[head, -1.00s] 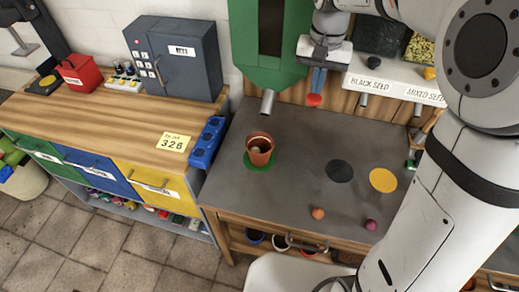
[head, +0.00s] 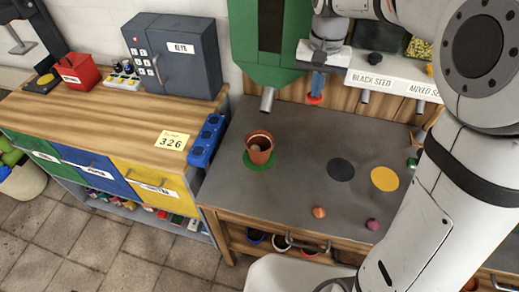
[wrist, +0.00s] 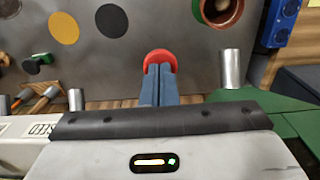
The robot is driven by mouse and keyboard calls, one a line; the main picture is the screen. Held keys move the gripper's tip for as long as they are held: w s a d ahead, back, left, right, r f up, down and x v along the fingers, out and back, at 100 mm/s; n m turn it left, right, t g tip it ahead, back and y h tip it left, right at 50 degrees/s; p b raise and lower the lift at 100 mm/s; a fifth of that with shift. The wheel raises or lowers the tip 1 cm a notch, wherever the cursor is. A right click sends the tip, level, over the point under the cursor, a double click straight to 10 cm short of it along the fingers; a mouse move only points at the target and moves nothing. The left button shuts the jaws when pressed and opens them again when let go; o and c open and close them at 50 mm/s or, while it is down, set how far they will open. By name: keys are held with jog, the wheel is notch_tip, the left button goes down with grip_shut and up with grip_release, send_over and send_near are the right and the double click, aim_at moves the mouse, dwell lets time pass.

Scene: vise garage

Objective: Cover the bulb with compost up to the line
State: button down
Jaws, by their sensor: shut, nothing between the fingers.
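The terracotta pot (head: 260,143) stands upright on a green disc (head: 254,166) on the grey bench. A pale rounded shape, perhaps the bulb, shows inside it; the line cannot be made out. The pot also shows at the top edge of the wrist view (wrist: 232,14). The green dispenser (head: 247,60) hangs above and behind the pot, with a metal spout (head: 267,99). My gripper (head: 316,92) is shut and points down right of the spout. A red round piece (wrist: 160,55) is at its fingertips; I cannot tell whether they touch it. No compost is visible falling.
A white shelf labelled black seed (head: 371,80) is right of my gripper. A blue block (head: 206,141) sits at the bench's left edge.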

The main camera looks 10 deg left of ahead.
jog(key=shift+f+b, duration=1.25)
jog(key=shift+f, duration=0.8)
jog(key=shift+r, duration=0.15)
jog(key=shift+r+p, duration=2.55)
jog(key=shift+r, duration=0.5)
jog(key=shift+f, duration=0.2)
jog(key=shift+f+b, duration=2.1)
jog(key=shift+f, duration=0.85)
jog(key=shift+r, duration=0.1)
jog(key=shift+r+p, duration=2.4)
jog(key=shift+r, duration=0.6)
